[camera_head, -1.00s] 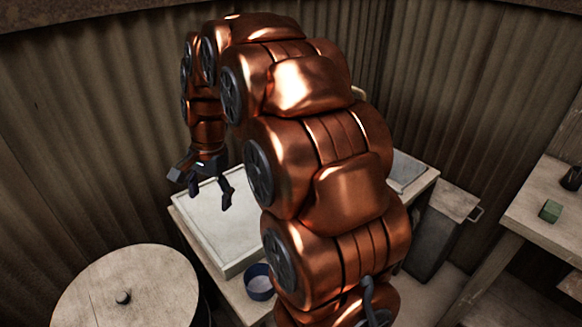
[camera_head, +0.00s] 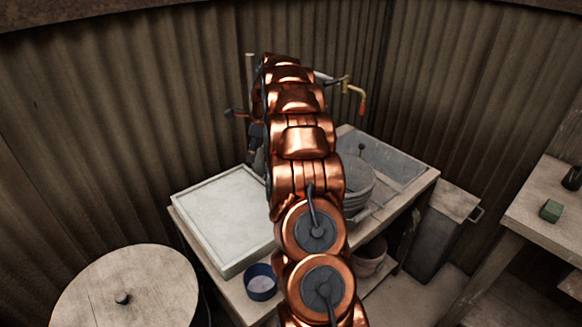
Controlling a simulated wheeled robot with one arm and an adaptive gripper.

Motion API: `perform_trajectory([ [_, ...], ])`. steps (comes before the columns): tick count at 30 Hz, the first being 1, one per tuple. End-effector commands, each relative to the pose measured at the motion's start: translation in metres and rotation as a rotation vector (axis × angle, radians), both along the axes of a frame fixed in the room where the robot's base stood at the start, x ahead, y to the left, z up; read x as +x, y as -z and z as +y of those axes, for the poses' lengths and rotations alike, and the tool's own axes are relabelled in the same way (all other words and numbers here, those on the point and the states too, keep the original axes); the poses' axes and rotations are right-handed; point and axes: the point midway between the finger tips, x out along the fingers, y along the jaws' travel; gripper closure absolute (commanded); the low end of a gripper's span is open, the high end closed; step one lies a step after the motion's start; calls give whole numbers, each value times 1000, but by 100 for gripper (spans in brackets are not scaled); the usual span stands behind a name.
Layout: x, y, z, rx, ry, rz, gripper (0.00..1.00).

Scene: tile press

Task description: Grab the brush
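I cannot make out a brush in this view; my copper arm covers the middle of the scene and may hide it. My gripper (camera_head: 243,122) is partly hidden behind my arm, above the back of the work table. Only some dark finger parts show at the arm's left side, so I cannot tell whether it is open or holds anything.
A white tray (camera_head: 183,207) lies on the table's left. A blue bowl (camera_head: 260,288) stands at its front. Stacked round dishes (camera_head: 358,190) and a sink (camera_head: 385,160) are right of my arm. A green block (camera_head: 551,211) sits on the right bench.

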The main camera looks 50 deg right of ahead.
Motion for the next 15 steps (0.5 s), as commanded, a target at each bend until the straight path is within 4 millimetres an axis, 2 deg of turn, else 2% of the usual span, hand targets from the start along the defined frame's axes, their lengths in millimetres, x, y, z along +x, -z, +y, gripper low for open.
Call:
perform_trajectory([
  [1,2,10,-18,11,61,-2,23],
  [6,7,32,-70,46,264,-19,23],
  [15,0,74,-154,110,595,-50,23],
])
